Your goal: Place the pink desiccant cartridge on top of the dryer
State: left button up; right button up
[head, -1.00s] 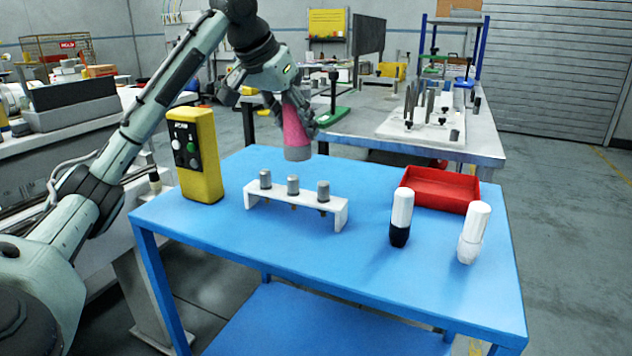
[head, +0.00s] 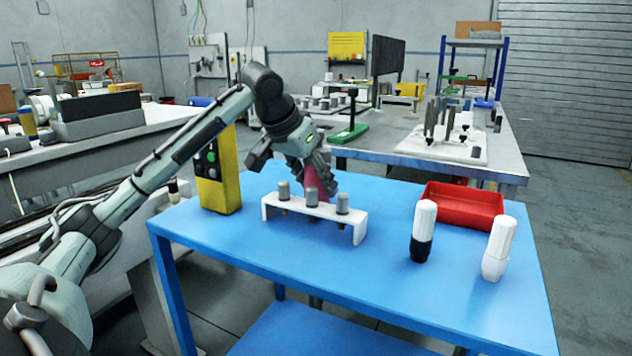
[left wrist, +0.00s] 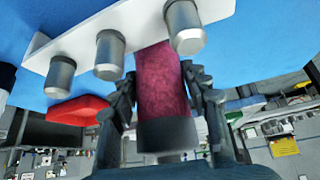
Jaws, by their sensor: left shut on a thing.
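The pink desiccant cartridge (head: 314,182) is held in my left gripper (head: 318,178), low behind the white rack on the blue table. In the left wrist view the pink body (left wrist: 161,85) stands between the two fingers, with a dark grey end band. Its far end is hidden by the white rack there. Whether the cartridge touches the table or rack I cannot tell. The white rack (head: 360,230) has several grey-capped pegs and may be the dryer; no label shows. My right gripper is out of view.
On the blue table (head: 385,295) a yellow box with buttons (head: 228,185) stands at left. A white bottle with a black base (head: 421,235), an all-white bottle (head: 498,245) and a red tray (head: 462,208) are at right. The front middle is clear.

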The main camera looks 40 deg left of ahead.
pick_arm(q)
jog(key=o, duration=1.4)
